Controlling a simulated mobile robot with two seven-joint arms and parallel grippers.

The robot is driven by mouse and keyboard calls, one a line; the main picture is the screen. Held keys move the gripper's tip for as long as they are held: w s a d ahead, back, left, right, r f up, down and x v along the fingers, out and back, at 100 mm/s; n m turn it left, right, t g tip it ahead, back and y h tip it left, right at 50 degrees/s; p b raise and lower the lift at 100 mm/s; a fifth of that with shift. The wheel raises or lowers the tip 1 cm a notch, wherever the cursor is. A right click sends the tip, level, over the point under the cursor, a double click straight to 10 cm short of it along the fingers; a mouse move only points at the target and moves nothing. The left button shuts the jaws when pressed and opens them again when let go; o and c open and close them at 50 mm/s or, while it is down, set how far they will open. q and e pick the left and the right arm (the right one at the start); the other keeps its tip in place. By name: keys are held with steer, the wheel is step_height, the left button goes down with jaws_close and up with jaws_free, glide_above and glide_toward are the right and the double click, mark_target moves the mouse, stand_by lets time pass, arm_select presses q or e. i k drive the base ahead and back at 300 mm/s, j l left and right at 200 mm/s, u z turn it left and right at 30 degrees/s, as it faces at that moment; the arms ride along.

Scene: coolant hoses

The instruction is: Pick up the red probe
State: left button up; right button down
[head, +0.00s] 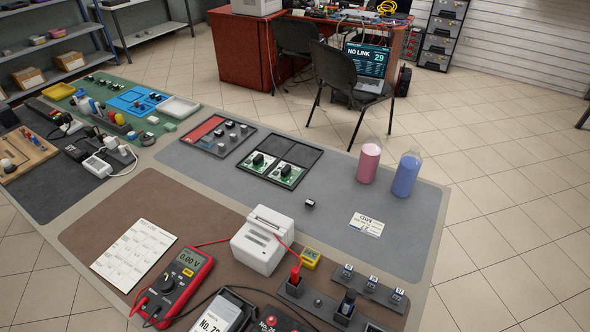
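The red probe (295,275) stands upright in a dark holder block (318,302) near the front edge of the table. A red lead (283,245) runs from it past the white printer-like box (265,240) toward the red multimeter (173,286), which reads 0.00 V. A dark probe (347,302) stands in the same holder, to the right. The lower part of the red probe is hidden in the holder. Neither of my grippers is in the head view.
A yellow device (311,258) sits close behind the red probe. A labelled grey device (222,311) lies in front. Pink (369,162) and blue (406,174) bottles stand farther back. The grey mat's middle is mostly clear.

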mark_target(294, 271)
steer(key=k, duration=0.55)
steer(key=i, duration=0.4)
steer(key=j, duration=0.7)
steer(key=i+j, duration=0.1)
steer(key=j, duration=0.55)
steer(key=u, duration=0.05)
